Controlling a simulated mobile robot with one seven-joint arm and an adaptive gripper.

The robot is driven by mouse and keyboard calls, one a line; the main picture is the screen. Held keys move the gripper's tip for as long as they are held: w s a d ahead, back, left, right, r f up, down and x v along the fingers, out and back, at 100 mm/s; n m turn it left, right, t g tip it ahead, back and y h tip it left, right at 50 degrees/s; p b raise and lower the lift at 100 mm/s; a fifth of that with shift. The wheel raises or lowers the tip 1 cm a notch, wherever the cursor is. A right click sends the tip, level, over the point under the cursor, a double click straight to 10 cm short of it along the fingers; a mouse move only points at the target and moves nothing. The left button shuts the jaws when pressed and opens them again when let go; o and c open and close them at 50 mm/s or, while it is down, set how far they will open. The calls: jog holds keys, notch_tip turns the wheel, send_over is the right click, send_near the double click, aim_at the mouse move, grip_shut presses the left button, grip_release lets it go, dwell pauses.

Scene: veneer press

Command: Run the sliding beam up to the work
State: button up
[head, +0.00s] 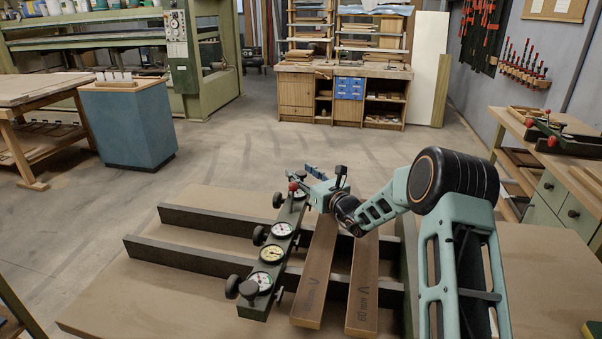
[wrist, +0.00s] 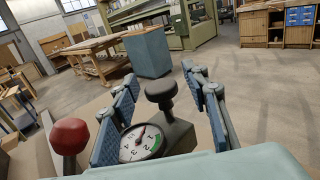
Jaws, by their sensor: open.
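The dark green sliding beam (head: 281,246) lies across two dark rails (head: 190,256) in the head view. It carries several round dials (head: 271,253), with black knobs along its side. The work looks like two brown wooden bars (head: 318,272) to its right, and a narrow gap shows between beam and nearer bar at the front. My gripper (head: 312,178) is open over the beam's far end, beside a red ball knob (head: 293,186). In the wrist view my fingers stand either side of a black knob (wrist: 161,92), behind a dial (wrist: 141,143). I cannot tell whether they touch it.
A dark upright stop (head: 408,265) stands right of the bars, partly behind my arm. A blue cabinet (head: 128,125) stands at the left and a workbench (head: 560,180) with clamps at the right. The floor (head: 235,145) beyond the press is clear.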

jog(key=shift+w, duration=0.1)
jog(key=shift+c, duration=0.3)
grip_shut()
jog(key=s+d+b, duration=0.1)
jog(key=s+d, duration=0.1)
jog(key=d, duration=1.2)
jog(key=shift+s+f+b, duration=0.15)
jog(key=shift+s+b, duration=0.15)
jog(key=shift+s, duration=0.05)
jog(key=shift+d, duration=0.1)
jog(key=shift+o, duration=0.3)
grip_release()
